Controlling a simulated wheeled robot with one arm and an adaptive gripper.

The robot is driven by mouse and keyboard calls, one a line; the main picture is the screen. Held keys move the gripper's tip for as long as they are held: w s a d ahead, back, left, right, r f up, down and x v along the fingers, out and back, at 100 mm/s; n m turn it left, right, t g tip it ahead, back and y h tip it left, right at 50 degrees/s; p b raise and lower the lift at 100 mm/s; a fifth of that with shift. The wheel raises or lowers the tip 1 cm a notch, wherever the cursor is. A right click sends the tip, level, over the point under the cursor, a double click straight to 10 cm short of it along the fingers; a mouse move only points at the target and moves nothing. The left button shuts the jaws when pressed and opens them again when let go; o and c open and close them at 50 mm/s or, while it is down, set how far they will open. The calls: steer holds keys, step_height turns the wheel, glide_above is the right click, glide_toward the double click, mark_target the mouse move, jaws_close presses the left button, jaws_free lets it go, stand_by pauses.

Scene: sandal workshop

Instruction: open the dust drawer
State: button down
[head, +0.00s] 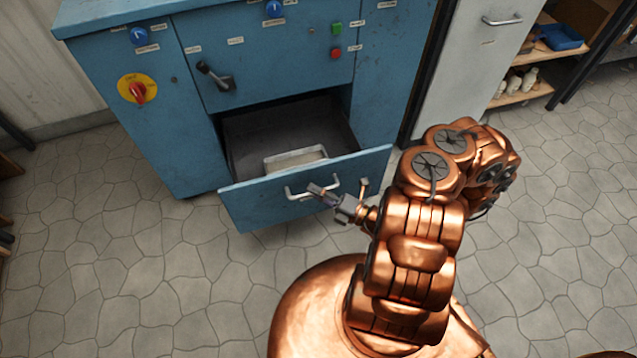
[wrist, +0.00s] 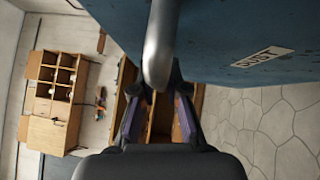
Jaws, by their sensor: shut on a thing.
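The dust drawer (head: 262,211) is a blue drawer low in the blue machine. It is pulled well out, and its dark inside shows in the head view. A pale tray (head: 295,158) lies in it. Its metal bar handle (head: 292,193) is on the front and also shows close up in the wrist view (wrist: 160,45). The drawer front (wrist: 230,35) carries a "DUST" label (wrist: 262,57) there. My gripper (head: 328,192) is at the right part of the handle, its fingers (wrist: 160,100) on either side of the bar and shut on it.
The blue machine (head: 190,120) has a lever, knobs and buttons above the drawer. A grey cabinet (head: 468,70) and shelves (head: 535,92) stand to the right. The stone floor (head: 160,270) in front and to the left is clear.

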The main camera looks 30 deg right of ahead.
steer(key=shift+s+a, duration=0.2)
steer(key=shift+s, duration=0.65)
steer(key=c, duration=1.2)
jaws_free()
steer(key=shift+d, duration=0.15)
steer(key=shift+v, duration=5.95)
